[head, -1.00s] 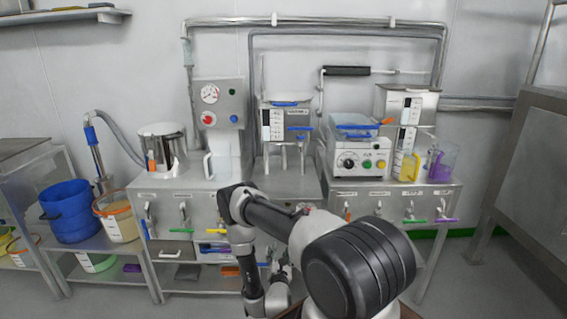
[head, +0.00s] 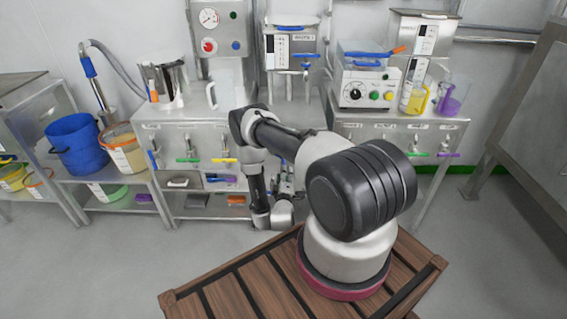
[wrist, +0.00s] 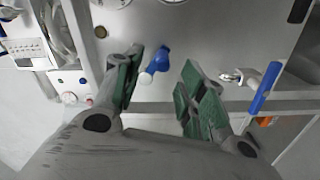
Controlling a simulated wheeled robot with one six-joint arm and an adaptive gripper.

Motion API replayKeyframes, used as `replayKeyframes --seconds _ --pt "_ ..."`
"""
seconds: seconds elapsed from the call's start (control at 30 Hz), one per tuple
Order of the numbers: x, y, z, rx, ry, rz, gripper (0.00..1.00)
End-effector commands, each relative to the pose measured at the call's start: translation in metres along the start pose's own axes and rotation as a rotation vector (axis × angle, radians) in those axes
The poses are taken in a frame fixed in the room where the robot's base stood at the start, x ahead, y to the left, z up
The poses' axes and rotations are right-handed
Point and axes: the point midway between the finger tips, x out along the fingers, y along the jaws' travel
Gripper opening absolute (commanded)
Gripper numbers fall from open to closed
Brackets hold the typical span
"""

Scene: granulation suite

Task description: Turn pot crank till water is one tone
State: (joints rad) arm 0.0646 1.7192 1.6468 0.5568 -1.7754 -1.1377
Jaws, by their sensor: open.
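A shiny steel pot (head: 165,82) stands on the left end of the steel bench in the head view. I cannot make out a crank or any water on it. My gripper (wrist: 160,66) is open in the wrist view, with a green-padded finger on each side. A small blue handle (wrist: 157,62) on a metal face shows between the fingertips; I cannot tell how far beyond them it is. A longer blue lever (wrist: 265,87) on a metal tap is right of the fingers.
The steel bench carries a gauge panel (head: 222,28), a clear jug (head: 224,92), a dial machine (head: 366,88) and yellow (head: 416,98) and purple (head: 450,98) jugs. Coloured tap levers line its front. A blue bucket (head: 76,145) is at left. The floor in front is partly clear.

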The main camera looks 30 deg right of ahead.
Motion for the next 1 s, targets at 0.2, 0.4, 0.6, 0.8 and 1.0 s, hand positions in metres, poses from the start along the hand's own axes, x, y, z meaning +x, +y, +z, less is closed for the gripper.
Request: replayKeyframes --seconds 0.2,0.4,0.6,0.8,1.0 --pt "0.005 -0.004 -0.004 0.689 0.006 -0.013 0.41" --pt "0.005 -0.006 -0.004 1.024 0.0 -0.021 0.41" --pt "0.019 -0.005 -0.004 1.087 0.0 -0.017 0.41" --pt "0.053 -0.005 -0.004 1.085 0.001 -0.017 0.41" --pt "0.077 -0.007 -0.005 1.083 -0.001 -0.019 0.41"
